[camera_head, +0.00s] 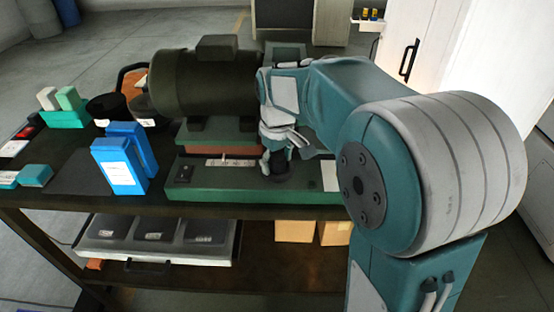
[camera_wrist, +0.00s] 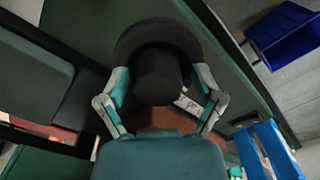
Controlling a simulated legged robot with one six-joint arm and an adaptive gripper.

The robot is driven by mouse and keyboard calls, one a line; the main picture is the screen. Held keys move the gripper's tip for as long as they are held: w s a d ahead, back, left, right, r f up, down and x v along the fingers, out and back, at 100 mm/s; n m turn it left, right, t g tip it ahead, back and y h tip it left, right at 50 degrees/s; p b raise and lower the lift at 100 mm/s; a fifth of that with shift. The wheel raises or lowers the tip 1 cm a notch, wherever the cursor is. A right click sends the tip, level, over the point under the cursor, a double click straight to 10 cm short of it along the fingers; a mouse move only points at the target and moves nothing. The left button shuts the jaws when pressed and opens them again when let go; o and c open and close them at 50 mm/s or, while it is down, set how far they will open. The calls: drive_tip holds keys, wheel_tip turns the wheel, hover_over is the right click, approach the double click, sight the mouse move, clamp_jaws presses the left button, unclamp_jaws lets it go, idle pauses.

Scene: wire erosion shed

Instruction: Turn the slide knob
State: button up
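The slide knob (camera_wrist: 161,75) is a dark round cylinder with a wider dark disc behind it, filling the upper middle of the wrist view. My gripper (camera_wrist: 162,92) is open, one finger on the left of the knob and one on the right, with a narrow gap visible on each side. In the head view the dark knob (camera_head: 281,173) shows just below my gripper (camera_head: 274,158), near the green slide base (camera_head: 225,187). My fingers and forearm hide part of the knob there.
A dark motor (camera_head: 205,82) stands behind the base. Two blue boxes (camera_head: 120,165) stand left of it on the dark table (camera_head: 75,211). A green-and-grey holder (camera_head: 65,118) is farther left. A tray (camera_head: 160,245) and cartons (camera_head: 295,230) sit on the shelf below.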

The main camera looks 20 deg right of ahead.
sight(277, 158)
drive_tip(key=shift+w+r, duration=0.1)
drive_tip(key=shift+r, duration=0.05)
wheel_tip(277, 158, up, 8)
drive_tip(key=shift+f, duration=0.25)
drive_tip(key=shift+r, duration=0.2)
idle(0.4)
drive_tip(key=shift+s, duration=0.2)
drive_tip(key=s+f+m+t, duration=0.1)
drive_tip(key=s+m+t, duration=0.1)
drive_tip(key=s, duration=0.8)
drive_tip(key=s+f+m+t, duration=0.2)
drive_tip(key=s+m+t, duration=0.1)
drive_tip(key=s, duration=0.7)
drive_tip(key=shift+s+f+t, duration=0.15)
drive_tip(key=shift+f+t, duration=0.1)
drive_tip(key=shift+t, duration=0.15)
